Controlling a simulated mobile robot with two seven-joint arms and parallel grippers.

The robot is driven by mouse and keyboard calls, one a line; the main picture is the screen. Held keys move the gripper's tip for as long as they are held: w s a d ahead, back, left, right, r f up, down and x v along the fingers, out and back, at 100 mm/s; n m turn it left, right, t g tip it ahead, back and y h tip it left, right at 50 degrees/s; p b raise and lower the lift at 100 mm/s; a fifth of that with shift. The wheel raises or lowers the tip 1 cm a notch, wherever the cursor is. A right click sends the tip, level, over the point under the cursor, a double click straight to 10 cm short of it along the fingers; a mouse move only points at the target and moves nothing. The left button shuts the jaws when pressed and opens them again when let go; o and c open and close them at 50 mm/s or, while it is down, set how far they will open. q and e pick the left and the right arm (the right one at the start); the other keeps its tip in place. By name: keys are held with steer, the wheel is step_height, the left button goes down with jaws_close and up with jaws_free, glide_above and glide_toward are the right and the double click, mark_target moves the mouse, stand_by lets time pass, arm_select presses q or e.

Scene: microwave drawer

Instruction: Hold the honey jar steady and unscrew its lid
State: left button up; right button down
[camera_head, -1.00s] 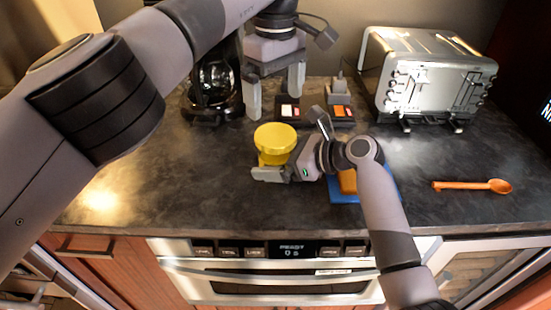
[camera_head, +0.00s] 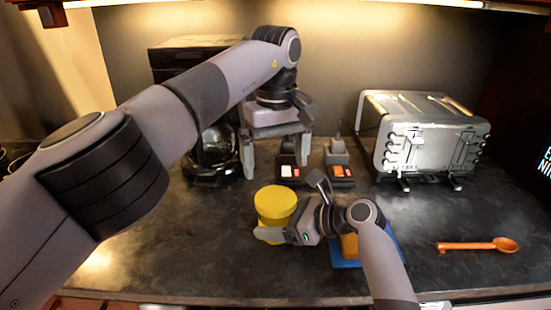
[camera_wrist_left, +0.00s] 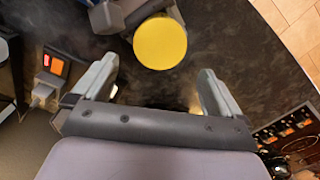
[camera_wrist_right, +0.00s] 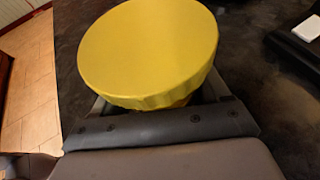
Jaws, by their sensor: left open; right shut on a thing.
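The honey jar, topped by a wide yellow lid (camera_head: 276,201), stands upright on the dark counter. My right gripper (camera_head: 287,235) is shut around the jar's body just under the lid, coming from the right. In the right wrist view the lid (camera_wrist_right: 148,52) hides the jar and most of the fingers. My left gripper (camera_head: 276,165) is open and empty, behind and above the lid in the head view. In the left wrist view the lid (camera_wrist_left: 160,43) lies beyond the two spread fingers, apart from them.
A blue board (camera_head: 344,263) with an orange-brown item lies right of the jar, partly behind my right arm. An orange spoon (camera_head: 478,245) lies farther right. A silver toaster (camera_head: 425,140), small dark devices (camera_head: 340,172) and a coffee maker (camera_head: 215,150) stand at the back.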

mark_target(276, 197)
arm_select(q)
steer(key=shift+f, duration=3.95)
steer(key=shift+c, duration=0.3)
steer(key=c, duration=1)
